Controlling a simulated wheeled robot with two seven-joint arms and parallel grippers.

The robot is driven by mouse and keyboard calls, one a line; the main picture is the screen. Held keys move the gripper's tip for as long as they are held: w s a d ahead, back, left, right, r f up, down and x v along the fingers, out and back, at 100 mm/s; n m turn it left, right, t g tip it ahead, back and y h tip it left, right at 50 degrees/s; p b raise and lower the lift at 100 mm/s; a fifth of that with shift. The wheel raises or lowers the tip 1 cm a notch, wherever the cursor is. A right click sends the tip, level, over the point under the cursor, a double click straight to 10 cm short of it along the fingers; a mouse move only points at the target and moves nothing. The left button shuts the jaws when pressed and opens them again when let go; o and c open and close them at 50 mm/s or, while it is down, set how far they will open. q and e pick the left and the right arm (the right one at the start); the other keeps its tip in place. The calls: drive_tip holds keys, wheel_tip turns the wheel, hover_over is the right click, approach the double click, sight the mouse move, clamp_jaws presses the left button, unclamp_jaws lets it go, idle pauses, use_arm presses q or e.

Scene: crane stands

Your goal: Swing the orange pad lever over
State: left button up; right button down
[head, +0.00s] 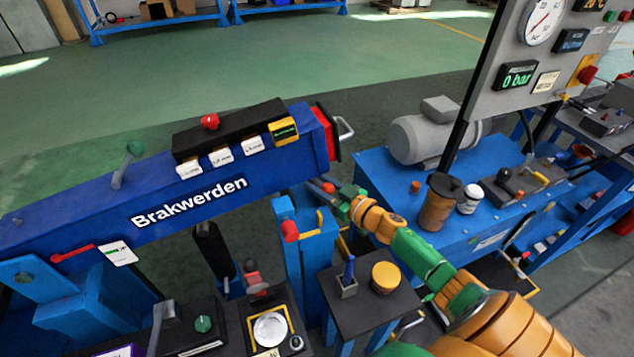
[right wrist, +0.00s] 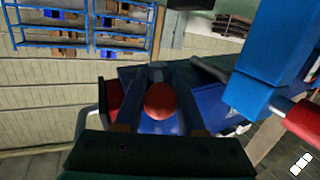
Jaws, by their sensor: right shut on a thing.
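My right arm comes in from the lower right in the head view. Its gripper (head: 330,188) is beside the right end of the blue beam marked Brakwerden, above a blue post. In the right wrist view, a round orange-red pad (right wrist: 160,101) lies between the two fingers of this gripper (right wrist: 160,88). The gripper is shut on it, and the pad appears to be the lever's end. In the head view only a small red bit (head: 328,187) shows at the fingertips. The lever's shaft is mostly hidden. My left gripper is not in view.
The blue beam (head: 80,210) lies left of the gripper, with a metal handle (head: 344,128) at its end. A red-ended cylinder (head: 290,231) is just below the gripper. A small dark table (head: 352,312) stands in front. A blue bench (head: 385,170) with a motor is right.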

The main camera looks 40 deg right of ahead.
drive_tip(key=shift+w+d+n+g+y+b, duration=0.1)
drive_tip(key=shift+d+n+g+y+b, duration=0.25)
drive_tip(key=shift+y, duration=0.3)
drive_tip(key=shift+d+n+g+y+b, duration=0.15)
drive_tip(key=shift+n+y+b, duration=0.25)
drive_tip(key=shift+y, duration=0.25)
drive_tip(key=shift+r, duration=0.1)
drive_tip(key=c, duration=0.8)
unclamp_jaws()
drive_tip(key=shift+w, duration=0.1)
drive_tip(key=shift+o, duration=0.2)
drive_tip(key=p+v, duration=0.1)
drive_tip(key=v, duration=0.6)
drive_tip(key=shift+d, duration=0.15)
